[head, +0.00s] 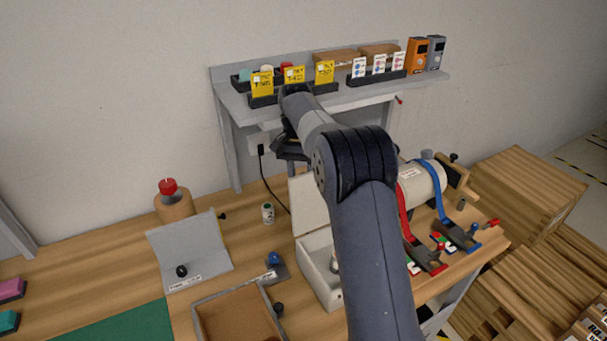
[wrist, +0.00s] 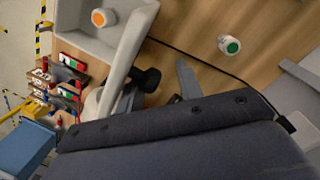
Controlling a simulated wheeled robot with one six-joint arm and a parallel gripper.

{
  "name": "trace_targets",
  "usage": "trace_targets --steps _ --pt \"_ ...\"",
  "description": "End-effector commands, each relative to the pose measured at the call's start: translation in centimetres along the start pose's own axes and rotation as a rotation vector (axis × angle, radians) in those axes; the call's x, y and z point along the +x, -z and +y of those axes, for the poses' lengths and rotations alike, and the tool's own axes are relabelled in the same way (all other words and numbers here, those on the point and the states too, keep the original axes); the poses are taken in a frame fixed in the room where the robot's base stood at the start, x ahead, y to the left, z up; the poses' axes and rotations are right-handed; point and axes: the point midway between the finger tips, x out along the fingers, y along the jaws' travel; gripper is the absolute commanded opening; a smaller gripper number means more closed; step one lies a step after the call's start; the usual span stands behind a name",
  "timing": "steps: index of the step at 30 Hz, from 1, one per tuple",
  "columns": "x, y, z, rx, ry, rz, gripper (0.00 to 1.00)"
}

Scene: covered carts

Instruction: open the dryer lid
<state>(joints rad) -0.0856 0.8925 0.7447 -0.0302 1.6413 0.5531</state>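A white box (head: 318,272) stands on the bench, partly behind my arm. Its white lid (head: 307,205) stands up at the back edge, so the box is open. I take this for the dryer, but no readable label confirms it. In the wrist view the box (wrist: 75,38) shows its open inside, with an orange-topped jar (wrist: 103,18) in it; the lid (wrist: 125,50) is seen nearly edge-on. My gripper (head: 288,152) is behind and above the lid in the head view. Its fingertips are mostly hidden, and I cannot tell whether it touches the lid.
A shelf (head: 340,95) with yellow cards stands behind. A green-topped jar (head: 268,213) and black cable lie near the box. A grey panel with a knob (head: 190,252) and a cork-lined tray (head: 240,290) are left.

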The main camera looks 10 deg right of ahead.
Motion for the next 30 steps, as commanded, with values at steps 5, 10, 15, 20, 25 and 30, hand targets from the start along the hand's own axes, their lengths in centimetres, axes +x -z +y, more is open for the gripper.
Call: trace_targets --steps 5,10,15,20,25,30 --pt "0.0 -0.1 -0.2 -0.001 0.003 -0.003 0.45" --pt "-0.2 0.0 -0.1 0.001 0.004 0.002 0.45" --pt "-0.4 0.0 0.0 0.003 0.004 0.004 0.45" --pt "-1.5 0.1 0.0 0.003 0.005 0.007 0.45" --pt "-4.2 0.1 -0.1 0.002 0.006 0.008 0.45" --pt "-7.1 0.1 -0.1 0.001 0.005 0.006 0.45"
